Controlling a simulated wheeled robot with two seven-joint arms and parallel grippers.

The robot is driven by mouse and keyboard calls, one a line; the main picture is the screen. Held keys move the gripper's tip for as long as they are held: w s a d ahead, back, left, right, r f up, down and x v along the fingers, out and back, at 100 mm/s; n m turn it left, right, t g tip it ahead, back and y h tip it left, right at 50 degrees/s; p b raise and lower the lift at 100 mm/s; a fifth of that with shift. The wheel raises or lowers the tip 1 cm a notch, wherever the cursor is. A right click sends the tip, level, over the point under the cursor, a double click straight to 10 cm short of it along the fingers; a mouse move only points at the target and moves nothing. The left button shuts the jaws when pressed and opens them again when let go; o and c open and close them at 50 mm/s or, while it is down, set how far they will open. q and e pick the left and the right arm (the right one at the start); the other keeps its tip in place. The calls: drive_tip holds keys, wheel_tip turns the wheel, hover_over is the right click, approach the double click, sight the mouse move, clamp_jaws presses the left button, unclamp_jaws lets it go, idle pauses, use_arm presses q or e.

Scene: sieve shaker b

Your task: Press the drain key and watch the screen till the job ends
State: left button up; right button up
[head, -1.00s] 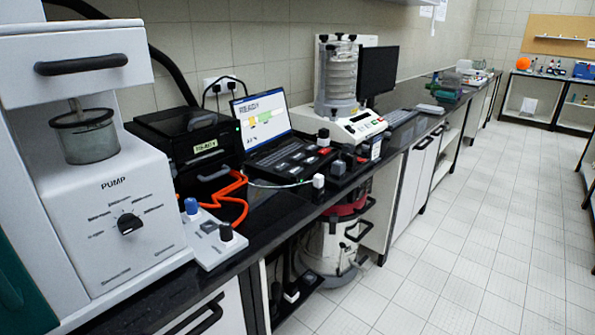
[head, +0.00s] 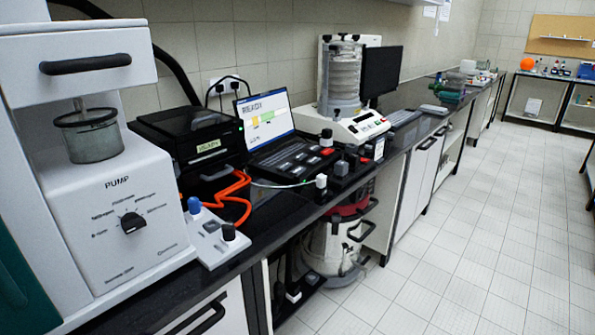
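A screen (head: 265,114) stands upright on the dark bench, like an open laptop lid, with a heading that seems to read READY and a yellow and green bar. In front of it lies a panel of dark keys (head: 288,160) with a red key (head: 327,152) at its right end. The key labels are too small to read, so I cannot tell which is the drain key. Neither of my grippers is in view.
A white pump unit (head: 120,215) with a dial fills the left front. A black box (head: 190,140) and orange cable (head: 240,190) lie beside the panel. A sieve shaker (head: 343,80) and dark monitor (head: 381,70) stand behind. The tiled floor (head: 470,230) at right is clear.

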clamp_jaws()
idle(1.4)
